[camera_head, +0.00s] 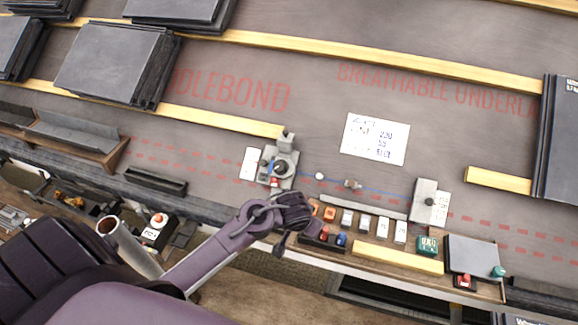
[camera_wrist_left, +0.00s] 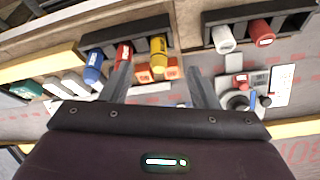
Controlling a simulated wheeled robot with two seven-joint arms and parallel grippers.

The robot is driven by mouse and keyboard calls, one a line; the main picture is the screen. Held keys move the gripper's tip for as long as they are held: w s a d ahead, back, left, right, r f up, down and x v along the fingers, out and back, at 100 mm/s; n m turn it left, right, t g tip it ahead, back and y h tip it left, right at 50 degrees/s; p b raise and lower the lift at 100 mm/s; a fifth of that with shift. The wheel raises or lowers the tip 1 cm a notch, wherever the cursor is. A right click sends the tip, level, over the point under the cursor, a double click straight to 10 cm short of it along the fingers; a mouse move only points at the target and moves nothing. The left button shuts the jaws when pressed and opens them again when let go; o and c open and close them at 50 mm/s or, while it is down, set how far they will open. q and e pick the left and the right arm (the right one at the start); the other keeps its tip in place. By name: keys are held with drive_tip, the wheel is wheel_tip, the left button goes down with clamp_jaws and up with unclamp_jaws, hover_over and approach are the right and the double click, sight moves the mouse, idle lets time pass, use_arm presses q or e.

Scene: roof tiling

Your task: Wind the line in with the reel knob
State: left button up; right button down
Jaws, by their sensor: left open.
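The reel (camera_head: 282,166) is a grey plate unit with a dark round part on top, fixed on the grey roof underlay. It also shows in the left wrist view (camera_wrist_left: 239,103), right of my fingers, with small red, blue and black parts. I cannot tell which of these is the knob. A thin blue line (camera_head: 385,191) runs right from the reel to a grey block (camera_head: 424,201). My left gripper (camera_wrist_left: 160,70) is open and empty, apart from the reel. In the head view it (camera_head: 284,238) is in front of the reel, above the ledge.
A wooden ledge with a rack of red and blue-handled tools (camera_head: 333,236), orange blocks (camera_head: 329,213) and white blocks (camera_head: 382,226) lies right of my left gripper. A written sheet (camera_head: 375,138) lies behind the line. Slate stacks (camera_head: 115,62) and yellow battens (camera_head: 380,65) are farther back.

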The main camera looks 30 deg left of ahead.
use_arm(q)
drive_tip(key=w+a+r+n+y, duration=0.1)
drive_tip(key=w+a+r+n, duration=0.15)
drive_tip(key=w+a, duration=0.7)
drive_tip(key=n+b, duration=0.1)
drive_tip(key=n, duration=0.3)
approach(280, 166)
drive_tip(key=f, duration=0.1)
drive_tip(key=shift+m+g, duration=0.3)
drive_tip(key=shift+m, duration=0.05)
drive_tip(key=b+x, duration=0.1)
drive_tip(key=x, duration=0.2)
drive_tip(key=b+x, duration=0.1)
drive_tip(key=x, duration=0.3)
drive_tip(key=shift+w+a+r+b, duration=0.15)
drive_tip(key=shift+w+b, duration=0.2)
drive_tip(key=shift+w, duration=0.05)
drive_tip(key=shift+w+f, duration=0.2)
drive_tip(key=shift+f, duration=0.2)
use_arm(e)
drive_tip(key=w+a+r, duration=0.1)
drive_tip(key=w, duration=0.6)
drive_tip(key=shift+r, duration=0.3)
drive_tip(key=shift+a, duration=0.1)
use_arm(q)
drive_tip(key=c, duration=1)
